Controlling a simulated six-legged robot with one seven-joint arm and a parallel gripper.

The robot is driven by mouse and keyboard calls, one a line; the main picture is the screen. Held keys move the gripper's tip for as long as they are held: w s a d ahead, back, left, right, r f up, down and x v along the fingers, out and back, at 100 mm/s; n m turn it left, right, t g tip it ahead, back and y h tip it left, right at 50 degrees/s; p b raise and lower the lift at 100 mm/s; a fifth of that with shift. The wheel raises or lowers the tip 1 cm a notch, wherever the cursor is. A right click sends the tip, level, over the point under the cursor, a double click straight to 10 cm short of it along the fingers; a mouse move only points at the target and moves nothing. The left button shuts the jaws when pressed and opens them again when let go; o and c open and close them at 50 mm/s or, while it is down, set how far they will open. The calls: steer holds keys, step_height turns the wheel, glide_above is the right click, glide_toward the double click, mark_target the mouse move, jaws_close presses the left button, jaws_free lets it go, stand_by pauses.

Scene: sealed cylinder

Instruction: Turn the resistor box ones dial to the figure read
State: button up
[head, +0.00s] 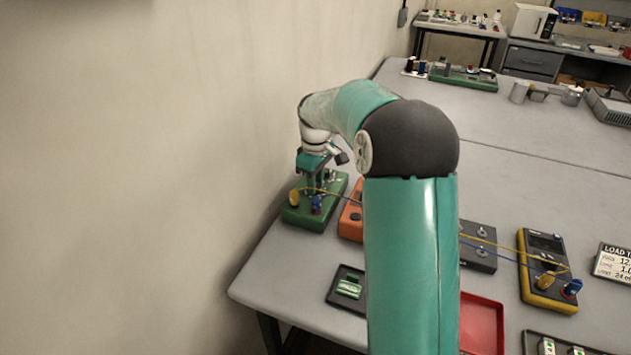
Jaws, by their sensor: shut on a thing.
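A green box (300,217), which looks like the resistor box, stands near the table's left edge by the wall. A yellow plug (294,198) and a blue plug (317,204) sit on its near side, with leads running right. My gripper (318,190) points down over the middle of the box, with its fingers low at the top face. It is shut on a small knob-like part there, which the fingers hide. I cannot tell which dial it is or read its figure.
Right of the box stand an orange box (350,222), partly behind my arm, a dark box with knobs (478,246) and a yellow meter (547,272) with plugs. A card (613,262) stands far right. A black tray (337,297) and red tray (484,325) lie in front.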

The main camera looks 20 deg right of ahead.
steer(key=m, duration=0.5)
steer(key=shift+r+m, duration=0.15)
steer(key=shift+m, duration=0.25)
steer(key=m, duration=0.4)
steer(key=shift+m, duration=0.4)
steer(key=shift+d, duration=0.1)
steer(key=o, duration=1)
steer(key=shift+r, duration=0.1)
step_height(320, 180, up, 14)
steer(key=shift+f, duration=0.25)
